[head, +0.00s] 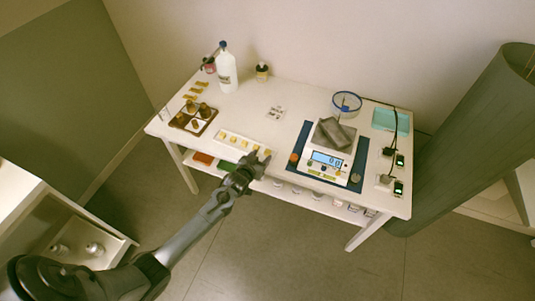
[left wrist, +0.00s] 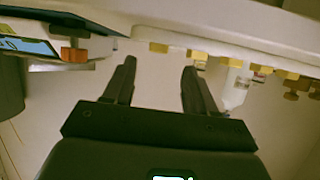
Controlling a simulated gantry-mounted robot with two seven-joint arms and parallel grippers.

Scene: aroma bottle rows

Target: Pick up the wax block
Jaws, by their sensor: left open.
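Several small yellow blocks (head: 233,139), which look like wax, sit in a row on a white tray (head: 217,134) at the table's front edge. I cannot tell which one is the wax block. My left gripper (head: 259,158) is open and empty, close to the tray's right end and apart from the blocks. In the left wrist view the two fingers of my left gripper (left wrist: 160,75) are spread with nothing between them. Several yellow pieces (left wrist: 198,54) show beyond them at the top. My right gripper is not in view.
A scale (head: 326,161) bearing a grey, crumpled-looking item (head: 335,132) stands on a blue mat (head: 357,165) to the right. A brown tray (head: 176,122) with dark cups and a white bottle (head: 226,70) are at the left. The table's back middle is mostly clear.

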